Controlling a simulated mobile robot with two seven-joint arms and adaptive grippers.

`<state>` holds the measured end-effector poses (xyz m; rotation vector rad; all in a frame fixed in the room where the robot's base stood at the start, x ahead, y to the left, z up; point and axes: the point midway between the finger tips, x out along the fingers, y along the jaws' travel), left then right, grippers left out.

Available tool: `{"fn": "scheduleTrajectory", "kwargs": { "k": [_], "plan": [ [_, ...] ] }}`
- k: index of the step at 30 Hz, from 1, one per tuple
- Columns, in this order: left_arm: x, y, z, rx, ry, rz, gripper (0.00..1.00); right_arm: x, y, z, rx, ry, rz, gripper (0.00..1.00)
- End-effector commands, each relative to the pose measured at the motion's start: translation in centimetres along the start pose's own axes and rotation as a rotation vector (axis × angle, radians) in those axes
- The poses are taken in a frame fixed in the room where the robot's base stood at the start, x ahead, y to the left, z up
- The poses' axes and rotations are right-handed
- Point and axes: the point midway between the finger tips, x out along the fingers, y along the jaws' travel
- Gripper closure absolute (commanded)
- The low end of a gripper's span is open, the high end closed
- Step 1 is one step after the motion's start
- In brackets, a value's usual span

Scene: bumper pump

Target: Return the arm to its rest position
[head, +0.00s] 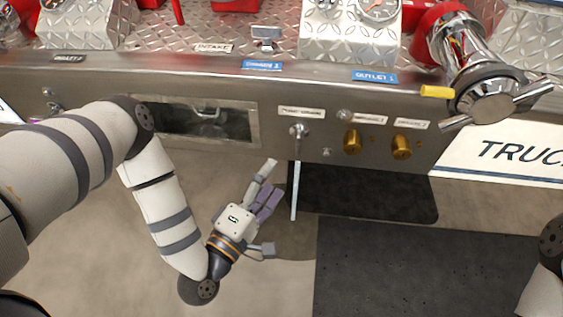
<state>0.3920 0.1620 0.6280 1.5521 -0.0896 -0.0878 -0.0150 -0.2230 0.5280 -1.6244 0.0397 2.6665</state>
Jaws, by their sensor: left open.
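My left arm comes in from the left and bends down in front of the metal pump panel (390,90). My left gripper (268,208) is open and empty, its fingers pointing up and to the right. It is left of and below a valve with a knob (299,131), from which a thin pale stream or rod (295,190) hangs down. The gripper looks apart from it. My right arm shows only as a part at the right edge, and its gripper is out of view.
A large outlet with a chrome cap and handles (487,97) sticks out at the upper right. Two brass fittings (353,141) sit on the panel. A gauge (377,8) is above. Dark mats (440,265) lie on the floor below. Open floor surrounds the gripper.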

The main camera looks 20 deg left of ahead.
Motion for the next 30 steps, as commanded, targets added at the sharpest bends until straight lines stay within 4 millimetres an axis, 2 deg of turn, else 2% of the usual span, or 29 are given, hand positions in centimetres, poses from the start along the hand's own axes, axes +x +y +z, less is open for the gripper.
{"fn": "scheduleTrajectory", "kwargs": {
  "k": [14, 17, 19, 20, 21, 22, 23, 24, 27, 30],
  "plan": [
    [-0.3, 0.1, 0.1, 0.004, -0.003, 0.000, 0.27, -0.1, 0.0, 0.0, 0.000, 0.001, 0.000, 0.27],
    [-1.1, -0.8, 2.2, 0.080, -0.087, -0.115, 0.27, -1.1, 0.0, -0.1, 0.001, 0.020, -0.001, 0.27],
    [-3.7, -2.5, 5.2, 0.234, -0.253, -0.323, 0.27, -2.9, 0.0, -0.5, 0.002, 0.055, -0.003, 0.27],
    [-5.7, -3.4, 6.2, 0.324, -0.349, -0.432, 0.27, -4.0, -0.1, -0.7, 0.002, 0.076, -0.004, 0.27],
    [-9.1, -4.5, 7.1, 0.452, -0.487, -0.582, 0.27, -5.3, -0.1, -1.0, 0.003, 0.106, -0.005, 0.27],
    [-11.9, -5.1, 7.1, 0.545, -0.589, -0.690, 0.27, -6.3, -0.1, -1.3, 0.003, 0.128, -0.006, 0.27],
    [-14.7, -5.4, 6.7, 0.630, -0.685, -0.789, 0.27, -7.2, -0.1, -1.5, 0.004, 0.150, -0.007, 0.27],
    [-18.3, -5.4, 5.6, 0.728, -0.801, -0.911, 0.27, -8.3, -0.1, -1.8, 0.004, 0.176, -0.009, 0.27],
    [-25.6, -4.0, 2.1, 0.894, -1.023, -1.159, 0.27, -10.3, -0.2, -2.5, 0.005, 0.228, -0.011, 0.27],
    [-30.2, -2.0, -0.7, 0.969, -1.158, -1.324, 0.27, -11.5, -0.2, -2.9, 0.006, 0.258, -0.013, 0.27]
  ]
}}
